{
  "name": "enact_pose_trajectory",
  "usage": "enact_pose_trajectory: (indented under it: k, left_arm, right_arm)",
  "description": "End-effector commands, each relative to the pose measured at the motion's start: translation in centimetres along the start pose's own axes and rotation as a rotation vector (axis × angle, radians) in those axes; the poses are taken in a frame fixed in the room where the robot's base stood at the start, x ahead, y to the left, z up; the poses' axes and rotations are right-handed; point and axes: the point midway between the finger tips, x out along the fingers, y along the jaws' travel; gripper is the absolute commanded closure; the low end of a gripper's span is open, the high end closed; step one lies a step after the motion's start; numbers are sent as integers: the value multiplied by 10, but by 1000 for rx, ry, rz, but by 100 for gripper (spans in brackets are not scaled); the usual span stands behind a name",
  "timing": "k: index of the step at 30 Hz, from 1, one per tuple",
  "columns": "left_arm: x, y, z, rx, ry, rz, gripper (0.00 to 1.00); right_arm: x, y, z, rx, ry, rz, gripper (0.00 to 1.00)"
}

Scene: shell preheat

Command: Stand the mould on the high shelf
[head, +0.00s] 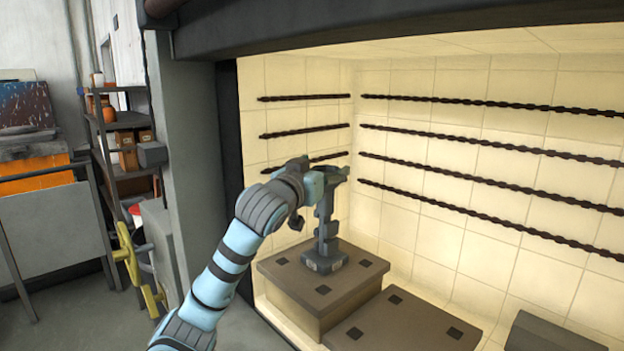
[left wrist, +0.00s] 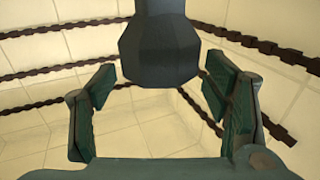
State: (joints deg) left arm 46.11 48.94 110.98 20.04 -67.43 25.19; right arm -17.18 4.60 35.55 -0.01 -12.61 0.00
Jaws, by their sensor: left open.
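The mould (head: 325,259) is dark grey, with a blocky base and a narrow upright stem. It stands upright on the higher brown shelf (head: 282,281), near its back edge. My left gripper (head: 328,178) is at the top of the stem, inside the chamber. In the left wrist view my left gripper (left wrist: 160,84) is open, its two green fingers spread apart. A dark grey faceted piece, apparently part of the mould (left wrist: 160,48), shows at the top centre between them, with a gap to each finger. The mould's top is partly hidden by the gripper in the head view. My right gripper is out of view.
A lower brown shelf (head: 400,326) adjoins the higher one at the right. Dark twisted rods (head: 490,148) run along the pale tiled walls. A grey block (head: 552,332) is at the lower right. The chamber's dark frame (head: 230,140) borders the opening at the left.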

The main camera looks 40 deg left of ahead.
Motion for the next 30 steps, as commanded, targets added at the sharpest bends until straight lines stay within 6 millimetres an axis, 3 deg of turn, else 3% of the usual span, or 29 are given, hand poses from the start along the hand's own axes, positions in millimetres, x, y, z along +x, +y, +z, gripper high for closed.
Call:
enact_pose_trajectory:
  k: [9, 13, 30]
  left_arm:
    - [-79, 0, 7, 8, 5, -1, 30]
    - [-101, 0, 6, 4, 2, -1, 30]
    - [-108, 0, 2, 1, -1, 1, 30]
  right_arm:
    - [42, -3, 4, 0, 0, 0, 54]
    - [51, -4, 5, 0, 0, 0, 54]
    - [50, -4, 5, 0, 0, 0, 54]
